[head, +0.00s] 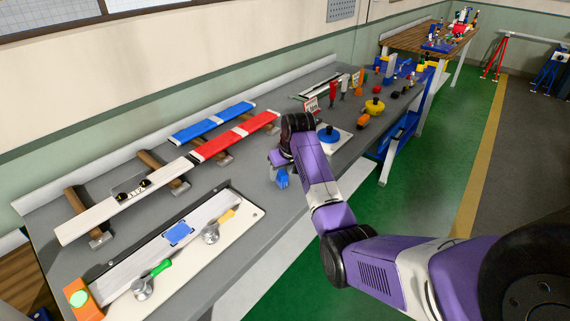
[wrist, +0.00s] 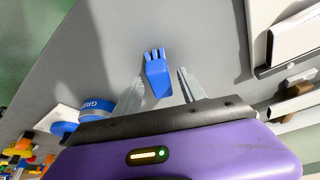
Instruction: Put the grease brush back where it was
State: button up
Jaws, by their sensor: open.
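A small blue piece (wrist: 157,78) with short prongs at one end, seemingly the grease brush, shows between and just past my fingertips in the wrist view. In the head view the blue piece (head: 281,178) is just below my gripper (head: 277,165), over the grey bench. My gripper (wrist: 160,74) is open, one finger on each side of the piece. I cannot tell whether it touches either finger or rests on the bench. A blue grease tin (wrist: 97,106), lettered "GRE", stands close to the left finger; its round blue top (head: 330,136) shows in the head view.
Left on the bench (head: 262,190) are blue (head: 205,122) and red (head: 240,135) profiles on wooden supports and a white fixture (head: 185,240) with clamps. Small tools and an orange piece (head: 363,122) stand to the right.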

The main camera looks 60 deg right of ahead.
jog(key=b+v, duration=0.1)
jog(key=v, duration=1)
jog(key=w+d+r+t+h, duration=0.4)
jog(key=w+d+r+h, duration=0.1)
jog(key=r, duration=0.1)
jog(key=s+a+f+n+t, duration=0.1)
jog(key=a+f+t, duration=0.1)
jog(key=a, duration=0.6)
jog(key=s+a+f+t+b, duration=0.1)
jog(key=s+a+f+t, duration=0.15)
jog(key=a, duration=0.55)
jog(key=s+a+f+n+t, duration=0.1)
jog(key=a+t, duration=0.2)
jog(key=a, duration=0.5)
jog(key=s+a+f+n+y+b, duration=0.1)
jog(key=s+a+y, duration=0.3)
jog(key=s+a, duration=0.8)
jog(key=s+a+f+n+y+b, duration=0.1)
jog(key=s+a+f+n+y, duration=0.2)
jog(key=s+a, duration=1)
jog(key=shift+s+f+n+y, duration=0.2)
jog(key=shift+s+n+y, duration=0.2)
jog(key=shift+s+n, duration=0.35)
